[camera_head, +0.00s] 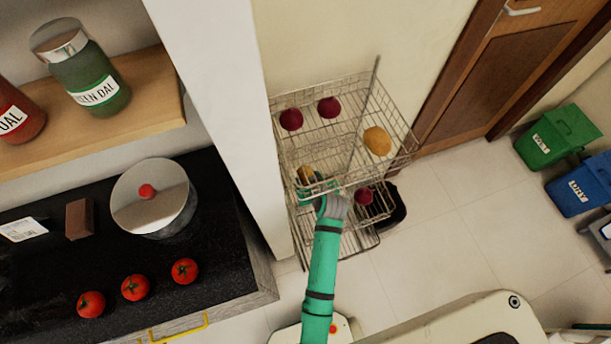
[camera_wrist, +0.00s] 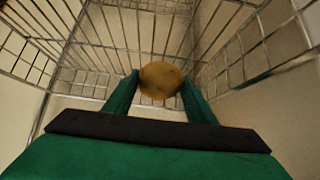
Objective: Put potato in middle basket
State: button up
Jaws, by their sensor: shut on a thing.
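A wire basket rack (camera_head: 340,84) stands against the wall in the head view. My gripper (camera_wrist: 160,82) is shut on a small brown potato (camera_wrist: 160,80), with one green finger on each side of it. The held potato (camera_head: 306,174) also shows in the head view, at the left front of the rack, partly behind wires. In the wrist view, wire mesh lies beyond and to both sides of the potato. Whether the potato touches the middle basket's floor, I cannot tell. A larger yellow-brown potato (camera_head: 377,141) sits at the right of the top basket.
Two dark red onions (camera_head: 291,119) (camera_head: 329,107) lie in the top basket. Another red onion (camera_head: 364,196) is lower, right of my gripper. A wall edge (camera_head: 230,120) and black counter (camera_head: 215,225) stand left. Open floor (camera_head: 440,230) lies right, before the bins (camera_head: 557,135).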

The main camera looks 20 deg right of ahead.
jog(key=x, duration=0.3)
jog(key=shift+w+d+r, duration=0.1)
jog(key=shift+w+r, duration=0.05)
jog(key=shift+w, duration=0.1)
jog(key=shift+d, duration=0.15)
jog(key=o, duration=1.2)
jog(key=shift+a, duration=0.25)
jog(key=shift+s+d+r, duration=0.1)
jog(key=shift+s, duration=0.2)
jog(key=v, duration=1.1)
jog(key=shift+s+r, duration=0.15)
jog(key=shift+r, duration=0.1)
